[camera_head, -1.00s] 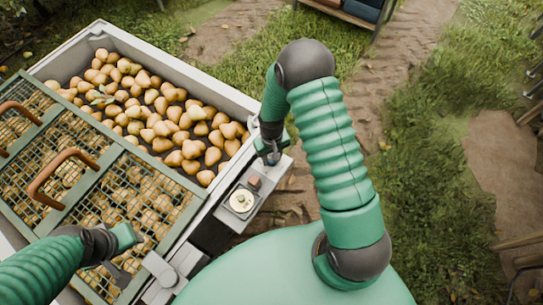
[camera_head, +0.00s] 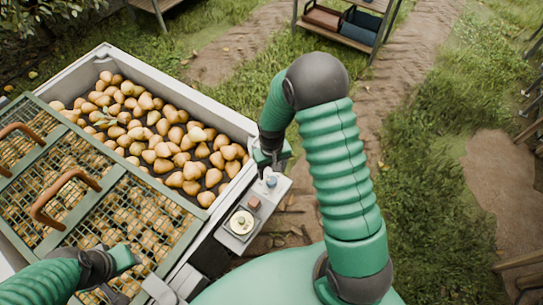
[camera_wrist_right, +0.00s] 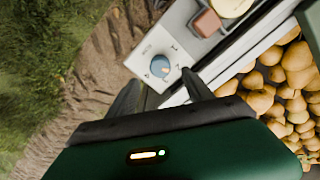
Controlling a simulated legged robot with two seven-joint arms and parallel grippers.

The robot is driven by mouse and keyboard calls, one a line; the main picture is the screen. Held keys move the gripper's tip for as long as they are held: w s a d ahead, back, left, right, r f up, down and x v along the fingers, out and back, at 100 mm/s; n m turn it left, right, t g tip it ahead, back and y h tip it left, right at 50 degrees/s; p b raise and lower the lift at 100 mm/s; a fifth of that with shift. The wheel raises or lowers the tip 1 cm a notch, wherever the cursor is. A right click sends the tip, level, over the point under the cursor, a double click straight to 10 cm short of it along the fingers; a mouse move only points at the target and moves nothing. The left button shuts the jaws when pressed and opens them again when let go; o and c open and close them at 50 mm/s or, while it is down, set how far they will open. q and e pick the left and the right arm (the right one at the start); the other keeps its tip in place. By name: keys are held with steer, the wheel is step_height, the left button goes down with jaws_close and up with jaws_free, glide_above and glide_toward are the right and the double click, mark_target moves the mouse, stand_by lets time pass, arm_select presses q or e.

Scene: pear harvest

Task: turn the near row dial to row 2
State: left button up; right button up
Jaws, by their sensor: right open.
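A control panel (camera_head: 228,237) on the side of the pear bin carries a round cream dial (camera_head: 241,222) at its near end, a reddish square button (camera_head: 254,203) in the middle and a small blue knob (camera_head: 271,181) at its far end. I cannot tell row marks on either dial. My right gripper (camera_head: 271,166) is open and empty at the far end of the panel, close to the blue knob. In the right wrist view, the blue knob (camera_wrist_right: 160,66) shows just beyond and between the spread fingertips (camera_wrist_right: 163,84). My left gripper (camera_head: 120,275) looks open over the mesh lid.
The bin (camera_head: 225,112) holds many loose pears (camera_head: 165,140). A green mesh lid (camera_head: 110,185) with brown handles (camera_head: 65,180) covers its near part. A shelf (camera_head: 340,30) with crates stands at the back. Grass and a dirt path lie to the right.

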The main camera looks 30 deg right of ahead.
mark_target(271, 181)
step_height(271, 181, up, 10)
steer(key=p, duration=0.1)
steer(key=shift+f, duration=0.15)
steer(key=shift+a+p, duration=0.1)
steer(key=shift+p, duration=0.25)
